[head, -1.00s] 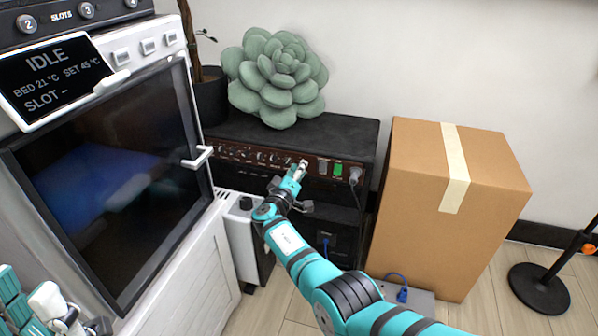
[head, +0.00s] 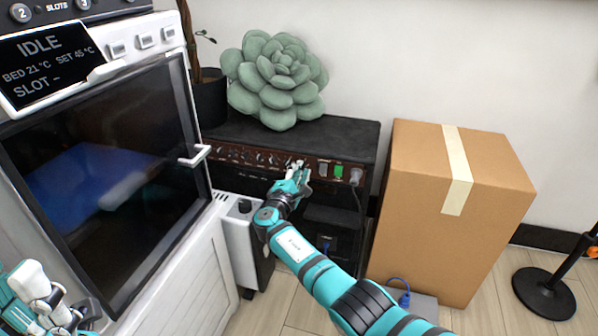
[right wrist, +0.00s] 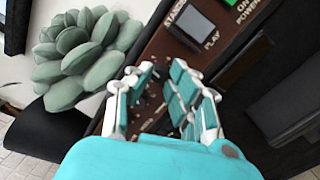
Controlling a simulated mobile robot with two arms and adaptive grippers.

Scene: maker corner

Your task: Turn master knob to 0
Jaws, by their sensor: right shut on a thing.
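A black amplifier (head: 340,133) stands by the wall with a brown control panel (head: 228,151) and a row of small dark knobs (head: 246,156). My right gripper (head: 300,167) is at the right part of this row, left of the switches, shut on what looks like the master knob. In the right wrist view its fingers (right wrist: 155,82) reach the panel and cover most of the knob; its label and pointer cannot be read. My left gripper (head: 62,312) is at the lower left, away from the amplifier; its fingers are unclear.
The standby switch (right wrist: 189,24) and lit green power switch (head: 338,171) sit right of my right gripper. A plush succulent (head: 277,80) rests on the amplifier. A cardboard box (head: 415,220) stands to the right, a white machine with a dark door (head: 110,180) to the left.

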